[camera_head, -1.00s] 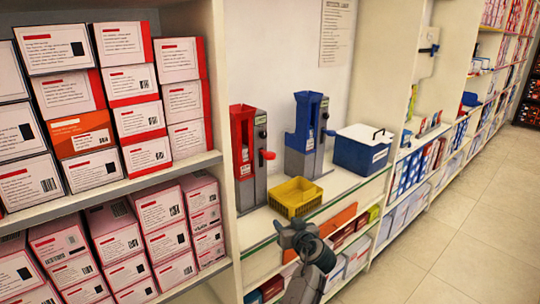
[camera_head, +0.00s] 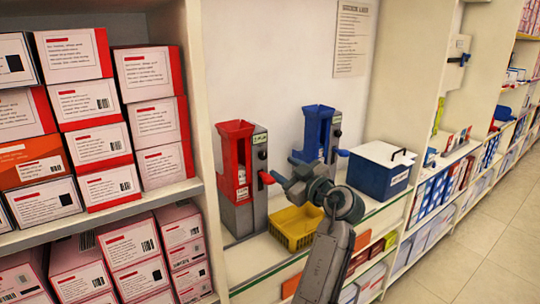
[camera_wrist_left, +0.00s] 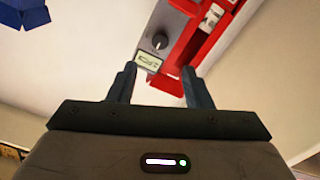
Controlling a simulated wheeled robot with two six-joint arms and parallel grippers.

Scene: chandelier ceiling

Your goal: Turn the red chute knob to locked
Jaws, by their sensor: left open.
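The red chute (camera_head: 236,163) is an upright dispenser on a grey stand on the shelf counter, with a red handle (camera_head: 266,178) on its right side. Its small dark round knob (camera_head: 262,155) is on the grey side panel. In the left wrist view the knob (camera_wrist_left: 159,41) shows clearly beside a small greenish label (camera_wrist_left: 148,63). My left gripper (camera_head: 281,168) is open and empty, to the right of the chute and apart from the knob. In the left wrist view its fingers (camera_wrist_left: 157,75) point toward the knob and label. My right gripper is not in view.
A yellow basket (camera_head: 292,232) sits below on the counter. A blue box with a lid (camera_head: 375,175) is farther right. Shelves of white boxes (camera_head: 92,142) fill the left.

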